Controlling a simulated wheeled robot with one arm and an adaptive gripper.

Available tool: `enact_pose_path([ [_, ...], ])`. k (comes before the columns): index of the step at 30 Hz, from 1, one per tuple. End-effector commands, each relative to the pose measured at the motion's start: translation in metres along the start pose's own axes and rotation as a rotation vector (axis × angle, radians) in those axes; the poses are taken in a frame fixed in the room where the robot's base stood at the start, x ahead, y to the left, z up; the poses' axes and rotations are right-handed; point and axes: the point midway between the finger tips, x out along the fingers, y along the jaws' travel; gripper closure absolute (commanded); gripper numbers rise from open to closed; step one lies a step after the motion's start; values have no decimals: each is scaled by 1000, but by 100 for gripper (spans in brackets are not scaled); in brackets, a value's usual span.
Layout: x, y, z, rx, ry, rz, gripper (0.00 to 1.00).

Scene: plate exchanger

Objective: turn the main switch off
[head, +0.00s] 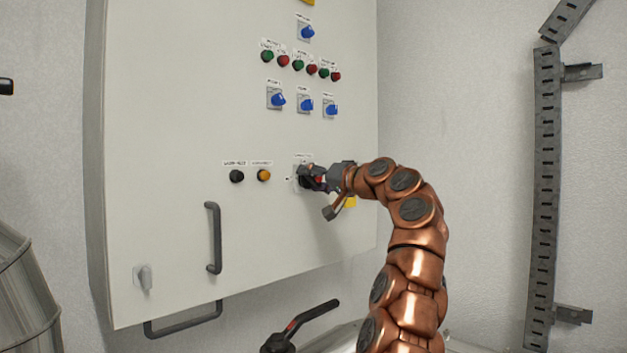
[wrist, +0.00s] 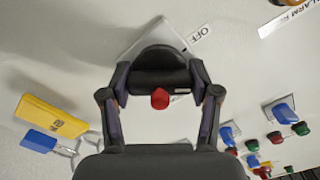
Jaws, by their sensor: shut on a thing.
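The main switch is a dark rotary knob with a red part, on a pale square plate on the grey cabinet front (head: 170,130). In the head view the main switch (head: 303,176) is partly hidden by my gripper (head: 314,178). In the wrist view the switch (wrist: 160,60) lies between the two fingers of my gripper (wrist: 159,78), its red part (wrist: 160,98) facing me. My gripper is shut on it. An OFF label (wrist: 201,33) sits beside the plate's upper right edge. The handle's exact angle is hard to tell.
A black button (head: 237,176) and an orange button (head: 264,175) sit left of the switch. Blue selector knobs (head: 306,104) and red and green buttons are above. A yellow tag (wrist: 50,116) and blue tag (wrist: 40,144) hang near my gripper. A cabinet handle (head: 213,238) is lower left.

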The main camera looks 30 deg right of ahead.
Motion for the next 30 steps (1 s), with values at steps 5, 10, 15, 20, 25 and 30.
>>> enact_pose_path([
  [5,1,2,1,-168,-3,3,73],
  [10,1,2,2,-323,-5,2,73],
  [15,1,2,1,-460,-5,2,73],
  [20,1,1,1,-560,-3,1,73],
  [25,1,2,1,-632,-3,2,73],
  [30,1,2,1,-671,-3,1,73],
])
